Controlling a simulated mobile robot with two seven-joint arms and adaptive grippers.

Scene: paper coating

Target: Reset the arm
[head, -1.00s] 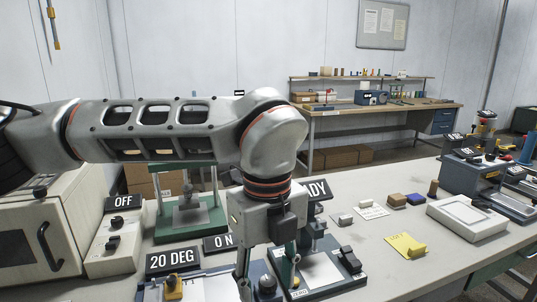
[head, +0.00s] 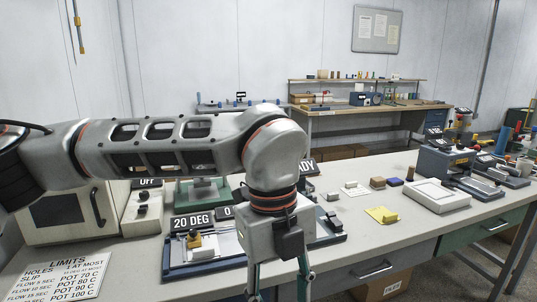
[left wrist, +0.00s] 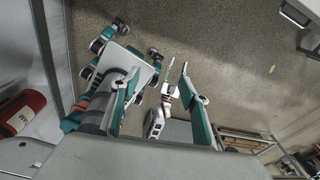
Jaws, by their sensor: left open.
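My left arm (head: 165,147) reaches in from the left across the head view, then bends down at the wrist. My left gripper (head: 282,285) points down near the bench's front edge, its fingertips cut off by the bottom of the picture. In the left wrist view its two teal fingers (left wrist: 162,78) are spread, with nothing between them but the floor behind and parts of my own body below.
The bench (head: 375,237) carries a cream oven-like box (head: 60,215), a 20 DEG sign (head: 192,221), a yellow note (head: 381,215) and a white tray (head: 437,195). A LIMITS sign (head: 62,277) lies front left. A red cylinder (left wrist: 22,113) shows in the left wrist view.

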